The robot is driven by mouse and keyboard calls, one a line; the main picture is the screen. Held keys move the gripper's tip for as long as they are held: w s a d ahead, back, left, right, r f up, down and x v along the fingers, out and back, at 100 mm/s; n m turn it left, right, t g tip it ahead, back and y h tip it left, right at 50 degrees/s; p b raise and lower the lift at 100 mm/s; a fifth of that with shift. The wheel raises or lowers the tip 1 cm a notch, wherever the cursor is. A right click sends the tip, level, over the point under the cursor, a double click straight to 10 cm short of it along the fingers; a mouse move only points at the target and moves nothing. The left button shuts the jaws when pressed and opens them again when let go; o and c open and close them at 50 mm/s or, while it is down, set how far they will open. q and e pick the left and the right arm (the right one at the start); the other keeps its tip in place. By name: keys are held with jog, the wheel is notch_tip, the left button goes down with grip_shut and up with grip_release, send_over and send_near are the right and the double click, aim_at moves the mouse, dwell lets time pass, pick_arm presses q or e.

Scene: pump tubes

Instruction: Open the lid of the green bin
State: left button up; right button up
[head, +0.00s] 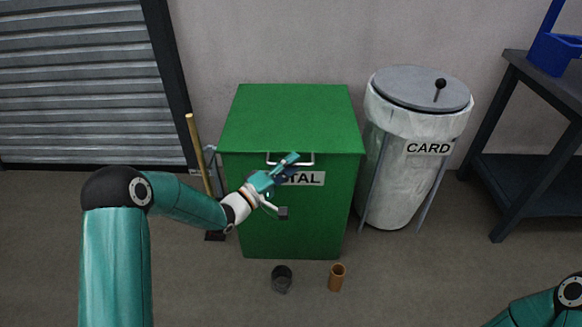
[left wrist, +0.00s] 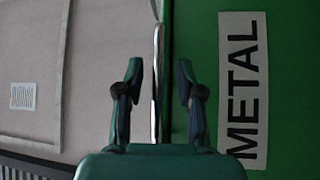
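The green bin (head: 300,235) stands against the wall with its lid (head: 293,115) lying shut. A pale metal bar handle (head: 308,160) runs along the lid's front edge, above a METAL label that is partly hidden by my left gripper. My left gripper (head: 287,167) is open at the handle. In the left wrist view, its two fingers (left wrist: 159,78) stand apart, with the handle (left wrist: 158,40) appearing between them; I cannot tell if they touch it. The METAL label (left wrist: 241,85) lies right of the fingers there. My right gripper is not in view.
A white bin marked CARD (head: 400,180) with a grey lid stands close on the right. A dark shelf table (head: 520,180) is farther right. A broom handle (head: 198,150) leans at the left. A dark cup (head: 282,279) and a brown tube (head: 337,277) stand on the floor in front.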

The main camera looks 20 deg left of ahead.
pick_arm(q)
jog(key=shift+w+d, duration=0.1)
jog(key=shift+w, duration=0.05)
jog(key=shift+c, duration=0.3)
grip_shut()
jog(key=shift+r, duration=0.1)
